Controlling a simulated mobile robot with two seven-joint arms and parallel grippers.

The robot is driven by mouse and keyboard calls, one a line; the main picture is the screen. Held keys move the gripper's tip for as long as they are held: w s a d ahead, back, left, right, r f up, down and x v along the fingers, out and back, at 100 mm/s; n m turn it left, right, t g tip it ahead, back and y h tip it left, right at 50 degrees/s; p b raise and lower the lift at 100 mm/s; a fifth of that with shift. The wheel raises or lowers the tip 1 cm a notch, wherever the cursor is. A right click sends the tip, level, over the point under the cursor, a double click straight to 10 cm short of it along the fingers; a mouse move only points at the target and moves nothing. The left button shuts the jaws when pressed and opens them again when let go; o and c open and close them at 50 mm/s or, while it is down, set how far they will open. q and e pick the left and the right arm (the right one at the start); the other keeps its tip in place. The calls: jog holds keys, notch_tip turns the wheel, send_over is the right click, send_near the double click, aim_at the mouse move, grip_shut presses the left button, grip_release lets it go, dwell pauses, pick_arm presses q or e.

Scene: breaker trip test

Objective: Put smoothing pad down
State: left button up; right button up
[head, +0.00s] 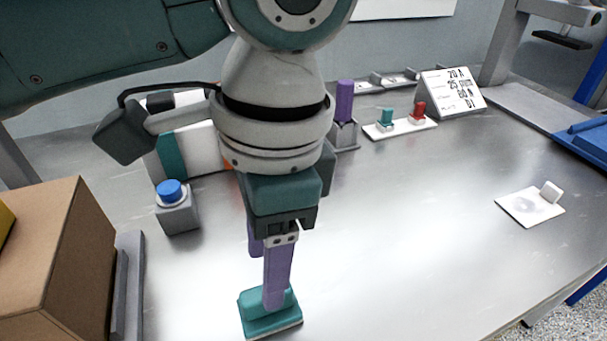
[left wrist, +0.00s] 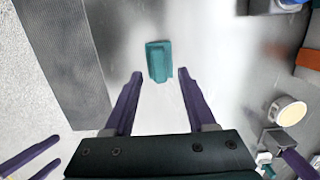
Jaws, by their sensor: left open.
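The smoothing pad (head: 270,318) is a teal block with a thin pale base, resting on the bench near the front in the head view. In the left wrist view the pad (left wrist: 159,62) lies just ahead of the fingertips, lined up with the gap between them. My left gripper (head: 266,285) points down over it with purple fingers. In the left wrist view its fingers (left wrist: 161,74) are spread, with a clear gap on both sides of the pad. Two purple fingers of my right gripper (left wrist: 57,149) show apart at lower left, with nothing seen between them.
A blue button (head: 170,192) on a grey box and a cardboard box (head: 60,260) stand to the left. A purple post (head: 345,100), teal and red pieces on a white plate (head: 400,128), and a sign (head: 452,93) stand behind. A white card (head: 528,207) lies right. The centre-right bench is clear.

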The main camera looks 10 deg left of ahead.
pick_arm(q)
notch_tip(320, 180, up, 7)
jog(key=p, duration=0.1)
jog(key=shift+w+d+f, duration=0.15)
jog(key=shift+w+d, duration=0.1)
jog(key=shift+d, duration=0.1)
jog(key=s+d+r+n+t+h+p, duration=0.2)
jog(key=s+d+r+n+h+p, duration=0.1)
jog(key=s+d+h+p, duration=0.4)
jog(key=s+a+r+n+t+y+p, duration=0.1)
jog(key=s+a+r+n+y+p, duration=0.2)
jog(key=a, duration=0.6)
jog(key=s+a+r+n+t+y+p, duration=0.1)
jog(key=s+a+r+n+y+p, duration=0.25)
jog(key=a, duration=0.55)
notch_tip(320, 180, up, 35)
jog(key=p, duration=3.8)
jog(key=shift+w+d+h+p, duration=0.25)
jog(key=shift+h+p, duration=0.1)
jog(key=shift+h, duration=0.1)
